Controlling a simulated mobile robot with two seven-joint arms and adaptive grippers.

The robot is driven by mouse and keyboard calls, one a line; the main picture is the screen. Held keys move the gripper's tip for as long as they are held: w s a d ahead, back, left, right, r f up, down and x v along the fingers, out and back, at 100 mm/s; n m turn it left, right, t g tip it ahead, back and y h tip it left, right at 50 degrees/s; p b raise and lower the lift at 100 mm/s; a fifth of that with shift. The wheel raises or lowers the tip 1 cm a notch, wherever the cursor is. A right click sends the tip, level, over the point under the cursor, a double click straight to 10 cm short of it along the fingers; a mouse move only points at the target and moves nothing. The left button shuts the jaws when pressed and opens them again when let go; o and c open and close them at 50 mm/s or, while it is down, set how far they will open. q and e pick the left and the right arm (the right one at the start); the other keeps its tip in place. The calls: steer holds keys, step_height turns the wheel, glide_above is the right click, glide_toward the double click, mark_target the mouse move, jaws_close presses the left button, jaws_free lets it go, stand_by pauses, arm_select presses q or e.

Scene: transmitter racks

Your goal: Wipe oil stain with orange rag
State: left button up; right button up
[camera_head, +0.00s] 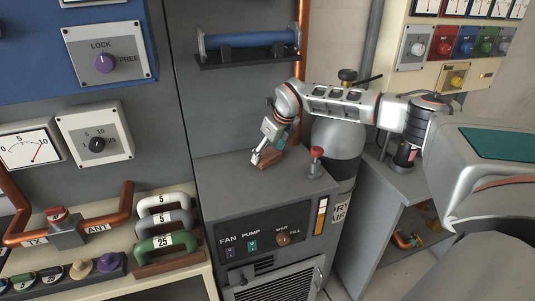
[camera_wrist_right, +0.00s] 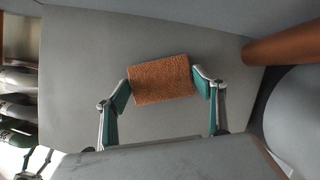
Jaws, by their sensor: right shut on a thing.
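The orange-brown rag (camera_wrist_right: 161,79) is a small textured block-like pad held between the two fingers of my right gripper (camera_wrist_right: 160,83), which is shut on it. In the head view the right gripper (camera_head: 264,157) points down at the top of the grey cabinet (camera_head: 225,175), with the rag (camera_head: 271,158) at its tips. The rag is at or just over the cabinet top; I cannot tell if it touches. No oil stain shows on the visible surface; any stain under the rag or gripper is hidden. My left gripper is not in view.
A red-topped knob (camera_head: 316,153) stands on the cabinet top's right side. A blue cylinder (camera_head: 250,40) is mounted on the panel behind. A copper pipe (camera_head: 301,40) and a grey tank (camera_head: 337,140) stand at the right. Loop handles (camera_head: 165,240) lie at the left.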

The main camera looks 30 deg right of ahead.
steer(key=shift+w+d, duration=0.1)
steer(key=shift+w, duration=0.2)
step_height(320, 180, up, 4)
steer(key=shift+s+r, duration=0.1)
steer(key=shift+w+r, duration=0.2)
steer(key=shift+r, duration=0.35)
step_height(320, 180, up, 2)
steer(key=shift+s+r, duration=0.1)
steer(key=shift+r, duration=0.25)
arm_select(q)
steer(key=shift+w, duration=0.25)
arm_select(e)
steer(key=shift+r, duration=0.1)
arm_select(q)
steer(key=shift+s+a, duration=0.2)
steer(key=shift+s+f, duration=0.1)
